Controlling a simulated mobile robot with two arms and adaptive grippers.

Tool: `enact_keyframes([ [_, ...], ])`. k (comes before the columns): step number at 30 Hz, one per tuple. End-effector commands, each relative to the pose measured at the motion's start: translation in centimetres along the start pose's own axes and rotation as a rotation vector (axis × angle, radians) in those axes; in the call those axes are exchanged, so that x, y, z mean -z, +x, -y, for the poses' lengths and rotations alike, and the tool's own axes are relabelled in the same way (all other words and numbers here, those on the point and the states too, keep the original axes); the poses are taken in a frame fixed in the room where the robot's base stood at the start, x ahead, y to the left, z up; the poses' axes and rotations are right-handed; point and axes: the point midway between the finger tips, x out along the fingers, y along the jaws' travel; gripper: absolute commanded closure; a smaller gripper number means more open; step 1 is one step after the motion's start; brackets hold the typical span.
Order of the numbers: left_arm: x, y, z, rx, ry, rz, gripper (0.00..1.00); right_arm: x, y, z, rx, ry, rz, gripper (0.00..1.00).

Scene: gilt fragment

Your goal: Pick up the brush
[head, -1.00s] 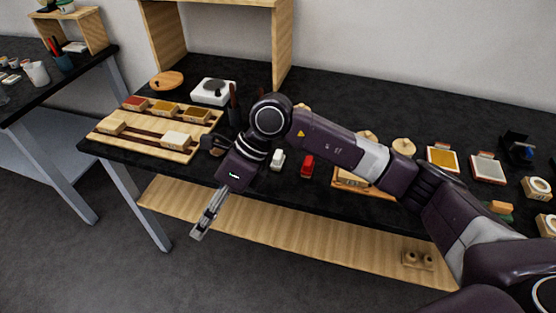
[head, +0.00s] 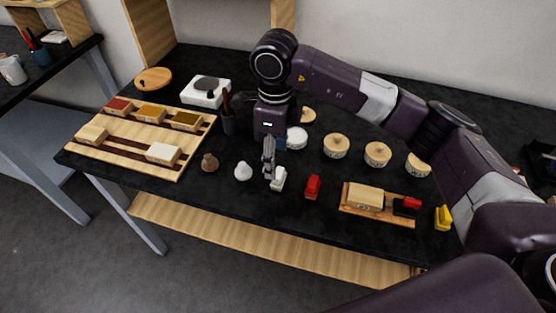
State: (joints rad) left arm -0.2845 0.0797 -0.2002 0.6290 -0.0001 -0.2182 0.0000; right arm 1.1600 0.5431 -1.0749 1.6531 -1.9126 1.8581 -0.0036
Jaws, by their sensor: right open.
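I cannot make out for sure which thing is the brush. A dark cup (head: 228,122) on the black worktop holds thin upright sticks that may be handles. My right gripper (head: 268,174) points down over the worktop, to the right of the cup and nearer the front edge. It is open, with its fingers seen nearly edge-on. A small white block (head: 279,179) stands right beside the fingertips and is partly hidden by them; I cannot tell whether they touch. My left gripper is out of view.
A white knob-shaped piece (head: 243,172), a brown one (head: 209,163) and a red block (head: 313,186) stand close around the gripper. A wooden board (head: 120,153) with small boxes lies left. A wooden tray (head: 390,216) and several round wooden pieces are right.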

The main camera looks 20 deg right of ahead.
Motion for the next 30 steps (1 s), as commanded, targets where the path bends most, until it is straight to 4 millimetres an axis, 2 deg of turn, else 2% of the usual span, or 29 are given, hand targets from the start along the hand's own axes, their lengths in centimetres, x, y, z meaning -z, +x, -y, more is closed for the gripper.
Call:
enact_keyframes([
  [5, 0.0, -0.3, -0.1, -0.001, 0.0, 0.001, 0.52, 0.0, 0.9, -0.1, -0.004, -0.001, -0.001, 0.41],
  [12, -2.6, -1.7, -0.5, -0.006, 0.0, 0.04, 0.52, 0.4, 3.4, -0.2, -0.005, 0.001, -0.002, 0.41],
  [16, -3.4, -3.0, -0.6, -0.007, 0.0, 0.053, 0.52, 0.9, 5.3, -0.4, -0.007, 0.001, -0.003, 0.41],
  [22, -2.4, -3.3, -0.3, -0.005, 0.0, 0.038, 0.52, 0.8, 7.7, -0.3, -0.003, -0.001, 0.0, 0.41],
  [27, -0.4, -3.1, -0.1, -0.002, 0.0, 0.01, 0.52, 0.8, 7.9, -0.3, -0.002, -0.002, 0.001, 0.41],
  [29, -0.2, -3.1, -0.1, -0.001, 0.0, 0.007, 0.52, 0.8, 7.9, -0.3, -0.002, -0.002, 0.001, 0.41],
  [30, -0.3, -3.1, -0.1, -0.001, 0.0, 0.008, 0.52, 0.8, 7.9, -0.3, -0.002, -0.001, 0.001, 0.44],
])
